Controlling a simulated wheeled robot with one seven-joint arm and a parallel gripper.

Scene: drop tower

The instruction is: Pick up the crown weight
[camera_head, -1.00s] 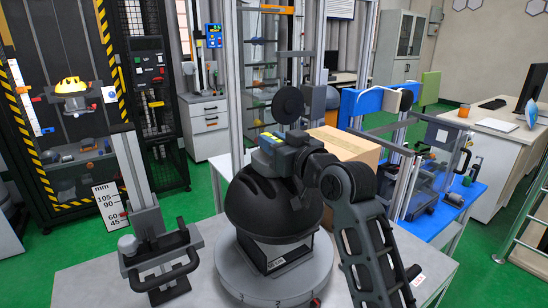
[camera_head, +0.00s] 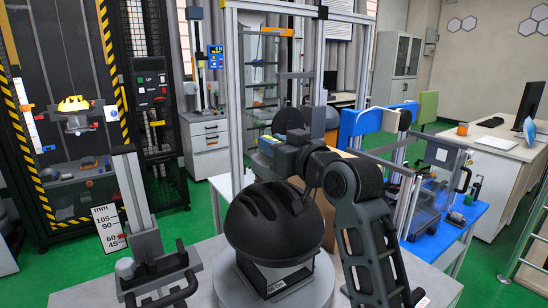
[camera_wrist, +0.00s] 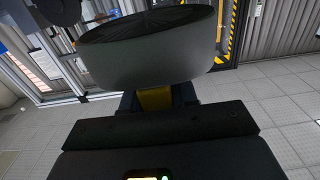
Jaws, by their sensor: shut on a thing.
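The crown weight (camera_wrist: 150,55) appears to be the thick grey round piece with a dark ribbed face filling the top of the wrist view. My gripper (camera_wrist: 155,98) is shut on it, with a yellow part showing just below it. A black ribbed helmet (camera_head: 270,232) sits on a block stand in front of and below my gripper.
The helmet stands on a round grey turntable (camera_head: 240,292). A cardboard box (camera_head: 325,205) is behind it. A grey post with a dark clamp (camera_head: 150,235) stands left. A caged drop tower (camera_head: 75,110) is at the far left. A blue-topped bench (camera_head: 430,215) with a frame is right.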

